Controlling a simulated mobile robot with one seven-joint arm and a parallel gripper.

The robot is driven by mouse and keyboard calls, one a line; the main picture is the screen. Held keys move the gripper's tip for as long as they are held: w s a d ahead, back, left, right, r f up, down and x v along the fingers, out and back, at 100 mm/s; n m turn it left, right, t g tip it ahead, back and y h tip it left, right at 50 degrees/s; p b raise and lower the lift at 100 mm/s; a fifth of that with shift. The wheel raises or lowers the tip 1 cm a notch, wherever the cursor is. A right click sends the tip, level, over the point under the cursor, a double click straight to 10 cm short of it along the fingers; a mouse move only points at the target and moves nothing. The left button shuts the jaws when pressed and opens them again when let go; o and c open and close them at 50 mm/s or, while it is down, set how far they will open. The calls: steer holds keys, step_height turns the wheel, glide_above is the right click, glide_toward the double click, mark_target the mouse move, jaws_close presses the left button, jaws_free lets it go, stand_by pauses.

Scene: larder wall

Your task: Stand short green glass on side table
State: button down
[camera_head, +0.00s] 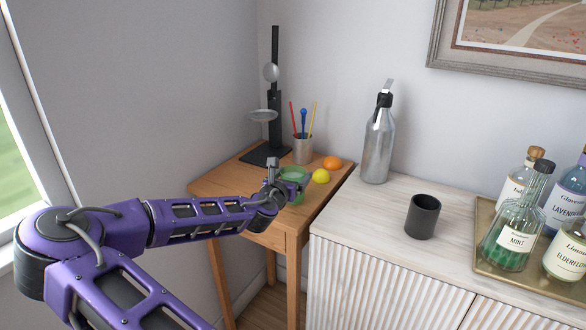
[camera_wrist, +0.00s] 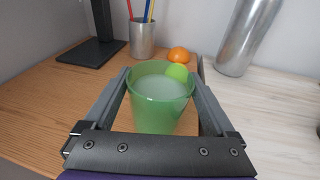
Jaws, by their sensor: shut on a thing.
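The short green glass (camera_wrist: 158,105) is upright between the two fingers of my gripper (camera_wrist: 165,88) in the wrist view. My gripper is shut on it, one finger on each side. In the head view the glass (camera_head: 294,174) shows at the end of my purple arm, partly covered by my gripper (camera_head: 285,180). The wooden side table (camera_head: 225,180) is below it, against the wall in the corner. I cannot tell whether the base of the glass touches the tabletop.
On the side table stand a black stand (camera_head: 274,110), a metal cup (camera_head: 303,151) with sticks, an orange (camera_head: 332,162) and a yellow-green fruit (camera_head: 321,176). The cabinet (camera_head: 380,215) at right holds a metal bottle (camera_head: 378,145), a dark cup (camera_head: 422,217) and a bottle tray (camera_head: 490,258). The side table's left front is clear.

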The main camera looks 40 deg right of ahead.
steer(key=shift+f, duration=0.4)
steer(key=shift+f, duration=0.1)
jaws_free()
steer(key=shift+f, duration=0.1)
steer(key=shift+r, duration=0.25)
steer(key=p+v, duration=0.1)
steer(key=v, duration=1.1)
steer(key=shift+f, duration=0.15)
